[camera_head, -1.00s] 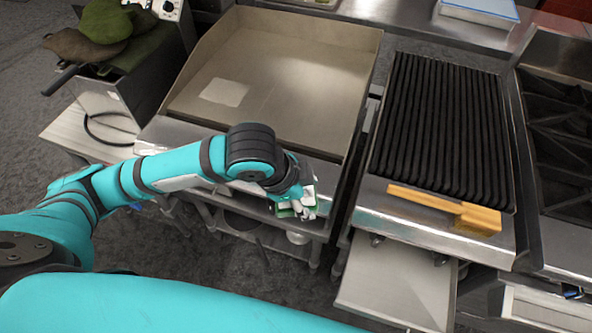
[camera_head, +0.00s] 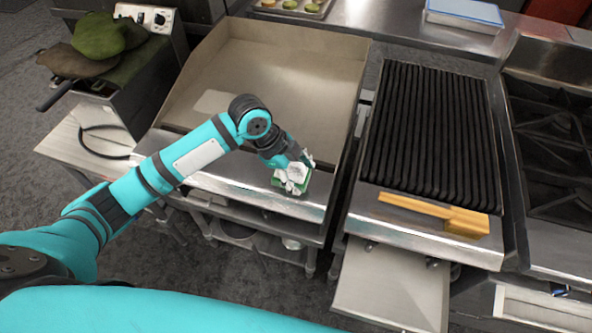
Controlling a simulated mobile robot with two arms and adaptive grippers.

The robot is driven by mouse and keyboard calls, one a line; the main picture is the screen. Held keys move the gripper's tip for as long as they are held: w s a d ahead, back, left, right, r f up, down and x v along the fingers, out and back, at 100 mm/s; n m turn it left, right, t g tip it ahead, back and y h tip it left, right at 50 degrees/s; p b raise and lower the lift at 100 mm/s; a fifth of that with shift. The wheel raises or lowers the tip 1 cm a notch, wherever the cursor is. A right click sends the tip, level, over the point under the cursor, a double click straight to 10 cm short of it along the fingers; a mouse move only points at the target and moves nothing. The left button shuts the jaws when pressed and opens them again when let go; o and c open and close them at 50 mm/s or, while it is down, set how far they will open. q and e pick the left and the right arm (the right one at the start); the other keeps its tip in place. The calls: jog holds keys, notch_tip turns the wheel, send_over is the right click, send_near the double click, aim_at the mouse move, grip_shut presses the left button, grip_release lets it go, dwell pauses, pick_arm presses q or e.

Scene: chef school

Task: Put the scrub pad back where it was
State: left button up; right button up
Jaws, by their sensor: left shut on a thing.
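My left gripper (camera_head: 297,174) is shut on the scrub pad (camera_head: 286,185), a small green and pale pad that is mostly hidden by the fingers. The gripper and pad are over the steel front ledge (camera_head: 225,184) of the flat griddle, toward its right end. I cannot tell whether the pad touches the ledge. My right gripper is not in view.
The griddle plate (camera_head: 290,85) behind the ledge is bare except for a pale rectangular patch. A yellow wooden-looking tool (camera_head: 425,207) lies on the front ledge of the ribbed grill (camera_head: 430,130) at right. A fryer with green cloth-like items (camera_head: 100,38) stands at left.

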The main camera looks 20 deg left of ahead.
aim_at(296, 175)
pick_arm(q)
jog(key=shift+w+a, duration=0.25)
jog(key=shift+w, duration=0.3)
jog(key=shift+w+a, duration=0.2)
jog(key=shift+w, duration=0.3)
jog(key=shift+w+f, duration=0.1)
jog(key=shift+f, duration=0.1)
notch_tip(296, 175, down, 3)
jog(key=shift+r+p, duration=0.1)
jog(key=shift+p, duration=0.75)
jog(key=shift+a+f, duration=0.1)
jog(key=shift+f, duration=0.15)
jog(key=shift+f, duration=0.1)
jog(key=o, duration=1)
jog(key=b+v, duration=0.2)
jog(key=v, duration=1)
